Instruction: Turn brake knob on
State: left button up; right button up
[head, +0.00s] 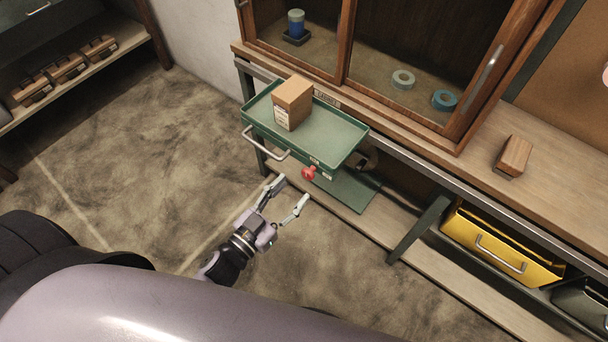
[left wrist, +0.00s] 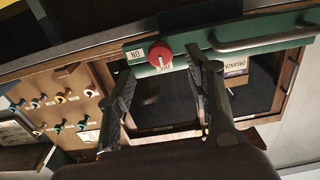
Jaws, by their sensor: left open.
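The red brake knob (head: 308,173) is on the front of a green tray cart (head: 335,140), near its right corner. In the left wrist view the knob (left wrist: 160,54) has a pale pointer mark and sits by small white labels that appear to read "NO" and "OFF". My left gripper (head: 289,196) is open and empty, in front of and below the knob in the head view. In the left wrist view its two fingers (left wrist: 160,75) are spread on either side below the knob, apart from it. My right gripper is not in view.
A cardboard box (head: 293,103) stands on the cart. A metal handle (head: 265,144) juts from the cart's front, left of the knob. A wooden workbench (head: 455,140) with a sliding-door cabinet stands behind. A yellow bin (head: 500,247) is at the right. The floor at left is clear.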

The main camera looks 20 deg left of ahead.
aim_at(306, 176)
pick_arm(q)
jog(key=shift+x, duration=2.75)
jog(key=shift+c, duration=0.5)
grip_shut()
